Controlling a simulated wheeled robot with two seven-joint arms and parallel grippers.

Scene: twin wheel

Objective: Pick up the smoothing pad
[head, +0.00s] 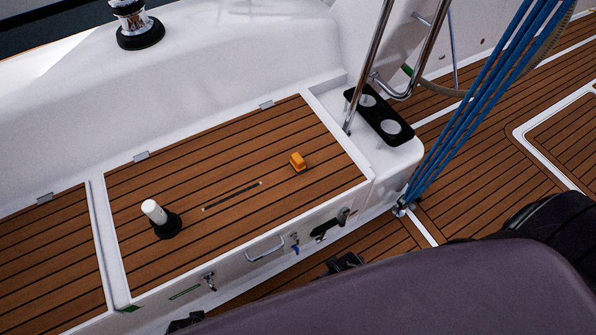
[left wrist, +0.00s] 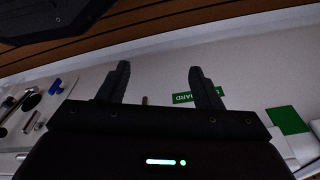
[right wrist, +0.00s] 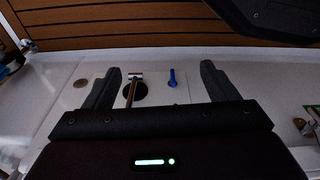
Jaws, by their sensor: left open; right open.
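A small orange block (head: 298,162), which looks like the smoothing pad, sits on the right half of the teak-slatted bench top (head: 230,150). A thin dark strip (head: 232,195) lies left of it, and a white cylinder on a black base (head: 155,214) stands farther left. My left gripper (left wrist: 160,72) is open and empty, facing the white bench front with a green label. My right gripper (right wrist: 160,70) is open and empty, facing the bench front with a blue key-like part (right wrist: 173,78). In the head view only dark tips show at the bench's lower edge, apart from the orange block.
A chrome handle (head: 265,249) and small fittings are on the bench front. A black cup holder (head: 380,118), steel rails and blue ropes (head: 475,100) stand at the right. A winch (head: 136,25) is at the upper left. The bench top between objects is clear.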

